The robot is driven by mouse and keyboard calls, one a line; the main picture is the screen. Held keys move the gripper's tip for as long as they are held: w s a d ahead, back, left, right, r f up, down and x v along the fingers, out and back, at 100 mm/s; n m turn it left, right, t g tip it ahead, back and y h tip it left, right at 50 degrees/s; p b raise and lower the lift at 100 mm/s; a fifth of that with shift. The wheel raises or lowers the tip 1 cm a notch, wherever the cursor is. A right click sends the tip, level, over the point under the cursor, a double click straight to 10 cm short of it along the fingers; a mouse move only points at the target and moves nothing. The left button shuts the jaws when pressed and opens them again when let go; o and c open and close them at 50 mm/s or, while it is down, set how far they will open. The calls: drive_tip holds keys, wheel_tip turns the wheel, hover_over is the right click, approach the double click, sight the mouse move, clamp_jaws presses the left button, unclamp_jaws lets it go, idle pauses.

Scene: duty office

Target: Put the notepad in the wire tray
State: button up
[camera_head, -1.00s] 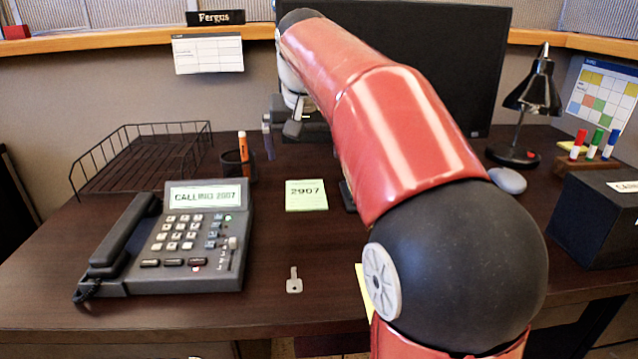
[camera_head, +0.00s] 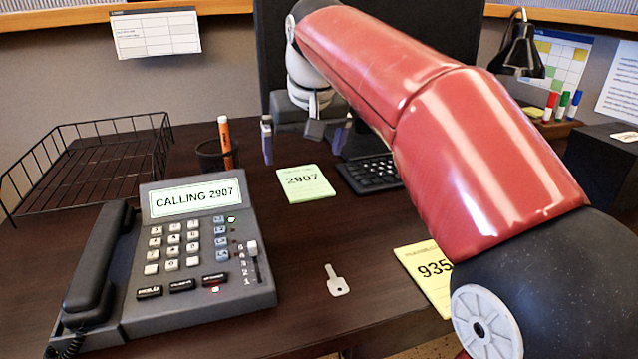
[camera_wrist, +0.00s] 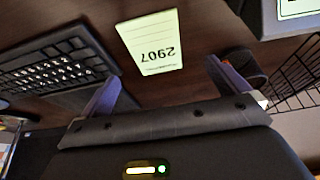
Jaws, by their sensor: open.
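A pale green notepad (camera_head: 305,184) marked 2907 lies flat on the desk, right of the phone; it also shows in the wrist view (camera_wrist: 151,43). My gripper (camera_head: 304,152) is open and empty, above the desk just behind the green notepad in the head view. Its fingers (camera_wrist: 160,78) are spread in the wrist view, with the notepad beyond them. A yellow pad (camera_head: 428,271) marked 935 lies near the front edge, partly hidden by my arm. The black wire tray (camera_head: 110,190) stands at the back left and looks empty.
The desk phone (camera_head: 180,285) reads CALLING 2907 and stands in front of the tray. A pen cup (camera_head: 208,158) with an orange marker stands between tray and gripper. A keyboard (camera_head: 369,175) lies right of the green notepad.

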sight(304, 181)
drive_tip(key=x, duration=0.2)
drive_tip(key=b+x, duration=0.1)
drive_tip(key=x, duration=0.3)
drive_tip(key=shift+w+d+f, duration=0.2)
drive_tip(key=shift+d+f, duration=0.1)
drive_tip(key=shift+f, duration=0.1)
drive_tip(key=c, duration=1.1)
drive_tip(key=shift+r, duration=0.15)
wheel_tip(304, 181, up, 20)
drive_tip(key=p, duration=0.7)
drive_tip(key=shift+p, duration=0.35)
